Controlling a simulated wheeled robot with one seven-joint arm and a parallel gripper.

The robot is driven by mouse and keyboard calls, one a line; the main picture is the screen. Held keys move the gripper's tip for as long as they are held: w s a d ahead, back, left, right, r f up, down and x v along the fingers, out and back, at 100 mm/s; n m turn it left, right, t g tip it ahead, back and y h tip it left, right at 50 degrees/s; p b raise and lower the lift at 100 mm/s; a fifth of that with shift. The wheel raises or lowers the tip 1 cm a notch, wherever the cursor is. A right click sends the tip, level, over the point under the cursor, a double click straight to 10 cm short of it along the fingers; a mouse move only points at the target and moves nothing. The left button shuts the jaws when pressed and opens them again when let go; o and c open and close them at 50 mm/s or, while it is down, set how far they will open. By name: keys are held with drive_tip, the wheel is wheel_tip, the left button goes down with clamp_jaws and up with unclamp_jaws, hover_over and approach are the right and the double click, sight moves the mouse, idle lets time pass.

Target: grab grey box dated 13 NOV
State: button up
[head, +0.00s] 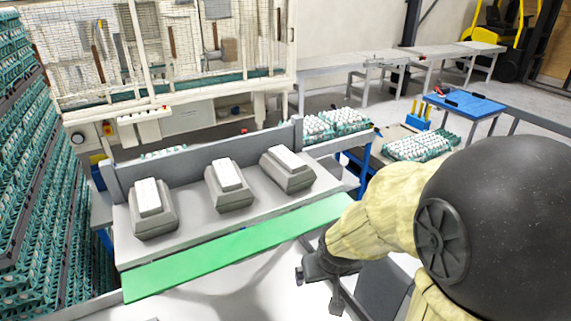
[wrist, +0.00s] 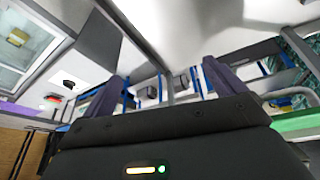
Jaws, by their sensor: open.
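Three grey boxes with white tops stand in a row on a grey bench: a left box (head: 155,226), a middle box (head: 232,199) and a right box (head: 291,181). No date can be read on any of them, so I cannot tell which is dated 13 NOV. My gripper (head: 317,290) is open and empty, in front of the bench and apart from all three boxes, below and right of the right box. Its two fingers also show in the wrist view (wrist: 160,85), with nothing between them.
A green strip (head: 235,248) runs along the bench's front. A low grey wall (head: 205,150) stands behind the boxes. Stacked teal egg trays (head: 35,180) rise at the left. Egg-filled trays (head: 420,146) and a blue table (head: 466,103) are at the right.

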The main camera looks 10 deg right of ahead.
drive_tip(key=w+d+r+t, duration=0.1)
drive_tip(key=w+r, duration=0.1)
drive_tip(key=r, duration=0.1)
drive_tip(key=w+d+r+t+p, duration=0.1)
drive_tip(key=w+d+r+t, duration=0.1)
drive_tip(key=w+r, duration=0.1)
drive_tip(key=w+d+r+n+t, duration=0.1)
drive_tip(key=w+d+r+t, duration=0.1)
drive_tip(key=w+r, duration=0.1)
drive_tip(key=shift+w+d+r+p, duration=0.2)
drive_tip(key=shift+w+p, duration=0.05)
drive_tip(key=shift+p, duration=0.15)
drive_tip(key=n+t+y, duration=0.3)
drive_tip(key=y, duration=0.2)
approach(301, 177)
drive_tip(key=s+d, duration=0.2)
drive_tip(key=s, duration=0.1)
drive_tip(key=shift+a+r, duration=0.25)
drive_tip(key=shift+r, duration=0.15)
drive_tip(key=p+x, duration=0.3)
drive_tip(key=x, duration=0.9)
drive_tip(key=shift+w+a+r, duration=0.1)
drive_tip(key=shift+w+a, duration=0.05)
drive_tip(key=shift+a, duration=0.1)
